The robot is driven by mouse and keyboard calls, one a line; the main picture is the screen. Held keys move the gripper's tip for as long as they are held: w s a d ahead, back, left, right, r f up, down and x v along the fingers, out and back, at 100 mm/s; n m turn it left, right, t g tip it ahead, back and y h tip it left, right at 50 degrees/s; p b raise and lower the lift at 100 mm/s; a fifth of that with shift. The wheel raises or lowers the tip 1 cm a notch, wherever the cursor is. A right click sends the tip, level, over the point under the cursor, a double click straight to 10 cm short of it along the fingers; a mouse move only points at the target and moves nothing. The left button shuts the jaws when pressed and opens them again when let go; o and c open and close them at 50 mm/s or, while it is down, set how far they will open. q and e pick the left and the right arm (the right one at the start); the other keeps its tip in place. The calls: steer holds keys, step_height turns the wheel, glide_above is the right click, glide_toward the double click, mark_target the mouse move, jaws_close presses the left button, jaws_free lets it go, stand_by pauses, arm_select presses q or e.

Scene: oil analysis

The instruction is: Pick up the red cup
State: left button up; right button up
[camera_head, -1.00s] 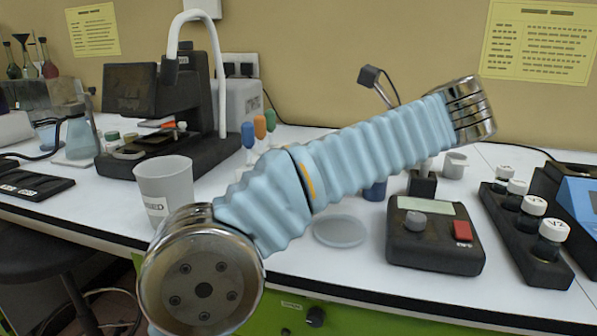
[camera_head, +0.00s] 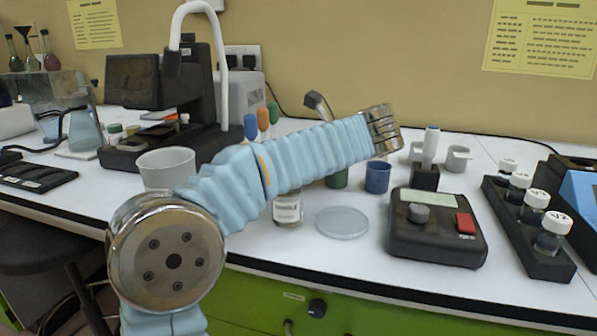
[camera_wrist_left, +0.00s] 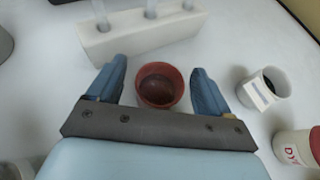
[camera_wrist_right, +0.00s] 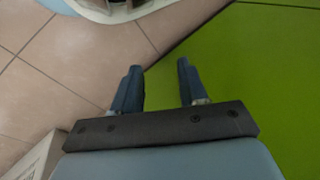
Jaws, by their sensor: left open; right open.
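The red cup (camera_wrist_left: 154,98) shows in the left wrist view, standing upright on the white bench, with its open top facing the camera and a dark reddish inside. My left gripper (camera_wrist_left: 158,88) is open, with one blue finger on each side of the cup. Small gaps show between the fingers and the cup's rim. In the head view the cup and the left fingers are not visible; my left arm covers the middle of the bench. My right gripper (camera_wrist_right: 158,80) is open and empty, over the floor near a green cabinet front.
A white rack (camera_wrist_left: 140,36) with upright sticks stands just beyond the cup. A labelled pale cup (camera_wrist_left: 264,90) is to its right. On the bench are a blue cup (camera_head: 377,178), a glass dish (camera_head: 342,223), a dark device (camera_head: 437,245) and a large white cup (camera_head: 165,165).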

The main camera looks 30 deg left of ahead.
arm_select(q)
steer(key=c, duration=1.1)
steer(key=shift+o, duration=0.2)
